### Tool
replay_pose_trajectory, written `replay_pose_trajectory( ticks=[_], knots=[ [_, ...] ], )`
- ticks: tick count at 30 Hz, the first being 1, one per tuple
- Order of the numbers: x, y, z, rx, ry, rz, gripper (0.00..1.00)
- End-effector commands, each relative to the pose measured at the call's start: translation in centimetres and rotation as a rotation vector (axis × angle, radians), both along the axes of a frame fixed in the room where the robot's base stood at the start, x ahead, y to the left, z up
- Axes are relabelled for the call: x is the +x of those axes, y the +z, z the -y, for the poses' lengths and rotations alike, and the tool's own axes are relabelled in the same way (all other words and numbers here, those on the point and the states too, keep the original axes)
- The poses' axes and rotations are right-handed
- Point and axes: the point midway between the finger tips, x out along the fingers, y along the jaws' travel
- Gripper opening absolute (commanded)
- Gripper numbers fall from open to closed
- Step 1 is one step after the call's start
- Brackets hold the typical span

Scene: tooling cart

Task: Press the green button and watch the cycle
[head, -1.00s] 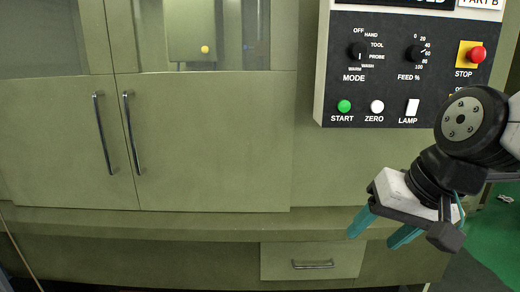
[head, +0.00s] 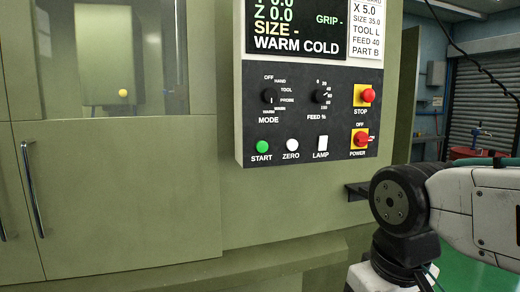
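The green START button (head: 263,146) is at the lower left of the dark control panel (head: 300,121) on the machine's front. White ZERO (head: 292,145) and LAMP (head: 323,142) buttons sit to its right. The screen (head: 290,30) above reads WARM COLD in its lowest line. My arm comes in from the right, below and right of the panel, apart from the button. My gripper's fingers are below the picture's lower edge and hidden from view.
A red STOP button (head: 368,95) and a red-and-yellow POWER switch (head: 360,141) are at the panel's right. A dark bracket (head: 357,191) juts out below the panel near my arm. The machine's doors (head: 115,190) are shut at the left. A ledge (head: 220,268) runs along the bottom.

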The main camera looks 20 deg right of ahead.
Motion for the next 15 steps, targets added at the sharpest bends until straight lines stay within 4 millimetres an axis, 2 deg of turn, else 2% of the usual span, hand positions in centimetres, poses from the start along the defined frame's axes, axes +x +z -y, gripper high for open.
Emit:
replay_pose_trajectory(
  ticks=[10,11,15],
  knots=[
    [0.01,0.00,-0.01,0.000,0.000,0.000,0.58],
    [0.02,0.00,-0.01,0.000,0.000,0.000,0.52],
    [0.02,0.01,-0.01,0.000,0.000,0.000,0.13]
  ],
)
